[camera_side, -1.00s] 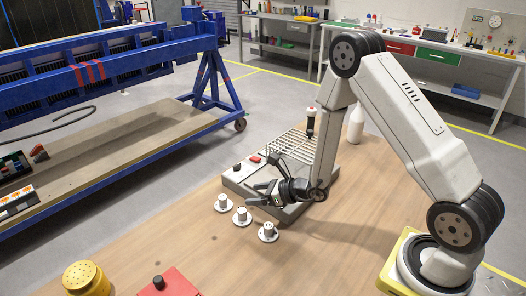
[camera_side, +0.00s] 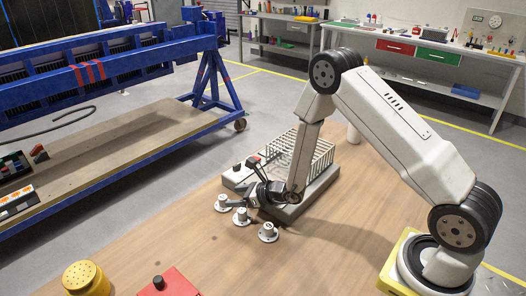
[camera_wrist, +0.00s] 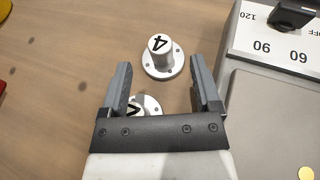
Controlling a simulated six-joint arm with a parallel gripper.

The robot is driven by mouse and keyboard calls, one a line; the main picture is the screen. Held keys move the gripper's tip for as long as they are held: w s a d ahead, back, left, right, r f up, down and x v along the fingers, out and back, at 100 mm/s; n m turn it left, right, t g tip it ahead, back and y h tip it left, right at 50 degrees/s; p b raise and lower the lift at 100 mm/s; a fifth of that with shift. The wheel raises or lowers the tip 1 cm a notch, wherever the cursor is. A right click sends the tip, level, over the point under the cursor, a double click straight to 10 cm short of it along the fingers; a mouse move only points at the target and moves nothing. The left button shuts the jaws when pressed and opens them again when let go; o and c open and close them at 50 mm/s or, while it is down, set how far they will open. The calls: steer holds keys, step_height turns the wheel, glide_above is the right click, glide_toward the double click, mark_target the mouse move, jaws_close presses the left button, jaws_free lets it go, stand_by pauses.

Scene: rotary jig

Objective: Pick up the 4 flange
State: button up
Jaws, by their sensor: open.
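The 4 flange (camera_wrist: 158,50) is a metal disc with an upright cylinder and a black 4 on top. In the wrist view it stands on the table just ahead of my gripper (camera_wrist: 160,76), between the lines of the two fingers and untouched. In the side view it appears to be the leftmost flange (camera_side: 221,204). My gripper (camera_side: 238,201) is open and empty, above the flanges. A second flange (camera_wrist: 151,103) lies below and between the fingers in the wrist view, its marking partly hidden. The middle flange (camera_side: 241,217) and the right flange (camera_side: 268,233) also show from the side.
The grey jig (camera_side: 322,183) with a wire rack stands behind the flanges. Its dial panel (camera_wrist: 272,38) is close to the right finger. A yellow round part (camera_side: 84,278) and a red box (camera_side: 172,284) sit near the front. The table between is clear.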

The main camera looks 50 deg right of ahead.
mark_target(223, 197)
steer(key=shift+x, duration=1.8)
steer(key=shift+s, duration=0.1)
jaws_close()
